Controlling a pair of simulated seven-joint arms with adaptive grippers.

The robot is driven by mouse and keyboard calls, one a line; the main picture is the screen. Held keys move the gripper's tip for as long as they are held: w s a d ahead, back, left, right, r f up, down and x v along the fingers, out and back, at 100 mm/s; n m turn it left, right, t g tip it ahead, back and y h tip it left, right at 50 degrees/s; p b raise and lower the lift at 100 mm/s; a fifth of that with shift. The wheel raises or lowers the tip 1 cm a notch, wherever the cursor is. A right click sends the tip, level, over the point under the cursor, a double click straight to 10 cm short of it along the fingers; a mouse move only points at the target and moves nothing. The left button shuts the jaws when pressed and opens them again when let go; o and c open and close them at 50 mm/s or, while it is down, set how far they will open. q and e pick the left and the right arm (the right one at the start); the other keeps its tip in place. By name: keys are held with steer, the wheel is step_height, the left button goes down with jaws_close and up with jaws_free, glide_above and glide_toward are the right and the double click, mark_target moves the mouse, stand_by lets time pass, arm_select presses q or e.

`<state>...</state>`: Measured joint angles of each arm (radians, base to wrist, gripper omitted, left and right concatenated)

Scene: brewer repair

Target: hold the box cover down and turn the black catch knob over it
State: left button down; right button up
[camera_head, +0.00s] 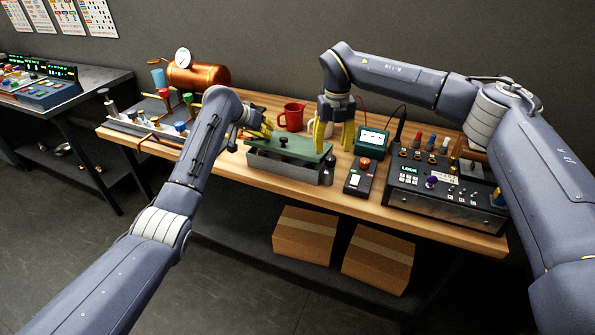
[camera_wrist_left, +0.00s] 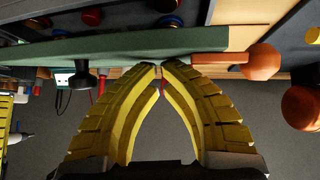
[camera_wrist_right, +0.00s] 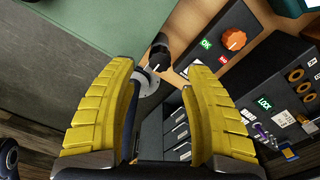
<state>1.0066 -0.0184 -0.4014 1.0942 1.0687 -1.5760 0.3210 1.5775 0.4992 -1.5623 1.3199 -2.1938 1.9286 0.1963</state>
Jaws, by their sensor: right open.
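The box (camera_head: 282,169) is grey metal with a green cover (camera_head: 302,151) lying on it and a black knob (camera_head: 283,141) on top; that knob also shows in the left wrist view (camera_wrist_left: 83,76). My left gripper (camera_head: 268,127) has its fingertips together at the cover's upper face, with no visible gap in the left wrist view (camera_wrist_left: 160,68). The black catch knob (camera_wrist_right: 160,52) stands beside the cover's corner on a round grey base. My right gripper (camera_head: 340,146) is open above that end of the box. Its fingers (camera_wrist_right: 165,85) are either side of the knob, apparently not touching it.
A red mug (camera_head: 293,116) stands behind the box. A switch box (camera_head: 359,177), green meter (camera_head: 372,142) and black control unit (camera_head: 440,185) crowd the right side.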

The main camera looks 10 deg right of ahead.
mark_target(331, 157)
arm_select(q)
steer(key=shift+f, duration=1.55)
arm_select(e)
steer(key=shift+n, duration=3)
steer(key=shift+f, duration=0.2)
steer(key=shift+f, duration=2.3)
steer(key=shift+c, duration=0.5)
